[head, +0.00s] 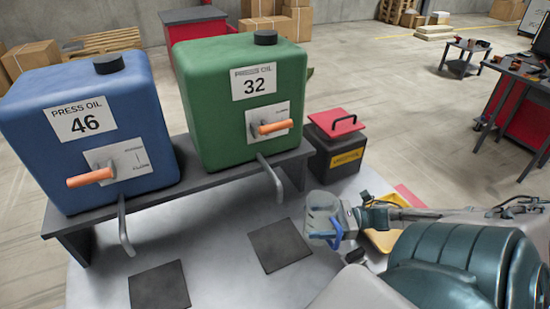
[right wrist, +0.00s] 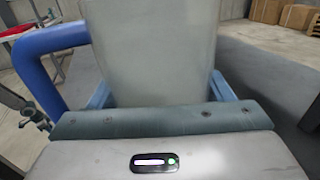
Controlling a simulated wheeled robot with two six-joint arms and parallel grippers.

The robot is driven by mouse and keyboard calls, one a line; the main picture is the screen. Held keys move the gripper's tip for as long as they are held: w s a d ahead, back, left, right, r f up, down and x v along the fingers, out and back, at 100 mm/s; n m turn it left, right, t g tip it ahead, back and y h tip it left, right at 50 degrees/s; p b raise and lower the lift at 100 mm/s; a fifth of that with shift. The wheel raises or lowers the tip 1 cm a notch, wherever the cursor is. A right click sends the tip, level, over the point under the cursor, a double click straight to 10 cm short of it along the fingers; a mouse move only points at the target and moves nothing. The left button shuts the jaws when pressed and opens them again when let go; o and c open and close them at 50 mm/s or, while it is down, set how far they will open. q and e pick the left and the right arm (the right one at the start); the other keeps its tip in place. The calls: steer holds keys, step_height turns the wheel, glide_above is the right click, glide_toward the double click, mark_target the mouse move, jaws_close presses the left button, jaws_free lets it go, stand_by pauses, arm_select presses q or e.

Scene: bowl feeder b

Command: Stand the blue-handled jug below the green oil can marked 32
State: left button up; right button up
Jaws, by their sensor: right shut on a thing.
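The clear jug (head: 319,205) with a blue handle (head: 335,235) is held in the air by my right gripper (head: 336,216), right of the green can's spout. In the right wrist view the jug (right wrist: 150,50) fills the middle, with its handle (right wrist: 45,75) at the left and the gripper's fingers (right wrist: 158,100) on both sides of its body. The green oil can (head: 210,105) marked 32 stands on a dark bench. Its bent spout (head: 272,182) hangs over the front edge, and its orange lever (head: 273,127) is on the front. My left gripper is out of view.
A dark square pad (head: 280,245) lies below the green can's spout, left of the jug. Another pad (head: 160,286) lies below the blue can (head: 85,130) marked 46. A dark box with a red lid (head: 335,140) and a yellow tray (head: 385,239) are at the right.

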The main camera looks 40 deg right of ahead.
steer(key=b+x, duration=0.1)
steer(key=x, duration=1)
steer(key=shift+w+a, duration=0.15)
steer(key=shift+a, duration=0.05)
steer(key=shift+f+p, duration=0.35)
steer(key=shift+f, duration=1.4)
steer(key=shift+f, duration=0.1)
steer(key=o, duration=1)
steer(key=b+v, duration=0.1)
steer(key=v, duration=1.1)
